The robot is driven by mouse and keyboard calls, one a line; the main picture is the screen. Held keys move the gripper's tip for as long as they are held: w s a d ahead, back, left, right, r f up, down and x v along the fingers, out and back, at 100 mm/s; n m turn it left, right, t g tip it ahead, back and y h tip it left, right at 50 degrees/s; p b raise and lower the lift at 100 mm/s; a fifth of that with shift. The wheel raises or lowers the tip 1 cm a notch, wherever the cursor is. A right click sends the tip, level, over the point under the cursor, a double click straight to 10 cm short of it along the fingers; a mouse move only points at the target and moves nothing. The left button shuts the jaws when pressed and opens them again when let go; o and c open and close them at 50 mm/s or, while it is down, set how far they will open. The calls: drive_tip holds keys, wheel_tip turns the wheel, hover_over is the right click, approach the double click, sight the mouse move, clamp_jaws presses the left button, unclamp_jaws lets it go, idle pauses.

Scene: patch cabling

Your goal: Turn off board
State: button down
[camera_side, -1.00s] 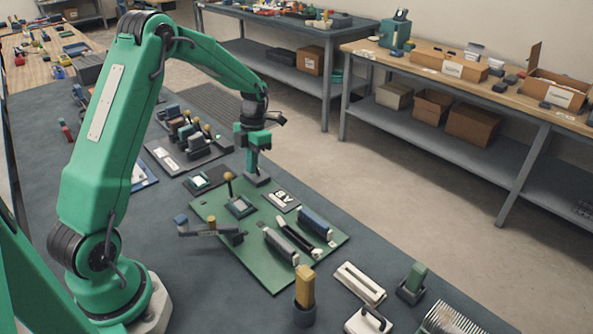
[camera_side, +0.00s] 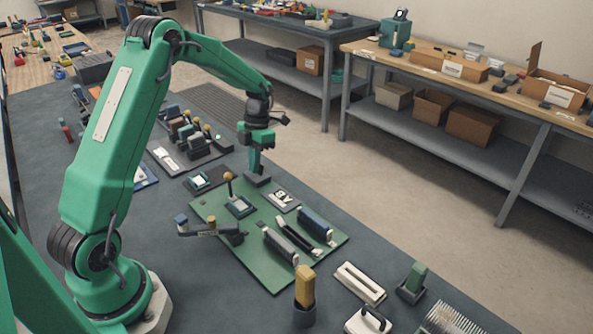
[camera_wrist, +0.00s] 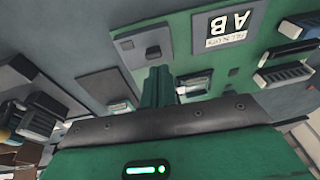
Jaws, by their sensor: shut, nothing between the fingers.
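The green board (camera_side: 270,262) lies flat on the dark bench in the side view. It carries a toggle-like stalk with a round tan knob (camera_side: 229,177), a square chip (camera_side: 240,205), a label plate (camera_side: 284,199) and long slots. In the wrist view my shut fingers (camera_wrist: 158,75) stand in front of a grey plate with a dark round button (camera_wrist: 153,52) on the green board.
A tan plug in a dark holder (camera_side: 305,288) and a white holder (camera_side: 360,283) stand in front of the board. Blocks and plugs in a rack (camera_side: 190,140) stand behind. A grey arm-like part (camera_side: 205,229) reaches the board's left edge.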

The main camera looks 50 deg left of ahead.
sight(260, 166)
drive_tip(key=shift+s+f, duration=0.15)
drive_tip(key=shift+s, duration=0.15)
drive_tip(key=shift+s, duration=0.1)
idle(0.3)
drive_tip(key=shift+s+r, duration=0.25)
drive_tip(key=shift+s, duration=0.35)
drive_tip(key=shift+s+r, duration=0.2)
drive_tip(key=shift+s, duration=0.45)
drive_tip(key=shift+s+r, duration=0.25)
drive_tip(key=shift+s, duration=0.35)
drive_tip(key=w+r, duration=0.6)
drive_tip(key=r, duration=0.1)
drive_tip(key=shift+w+r, duration=0.15)
drive_tip(key=shift+r, duration=0.2)
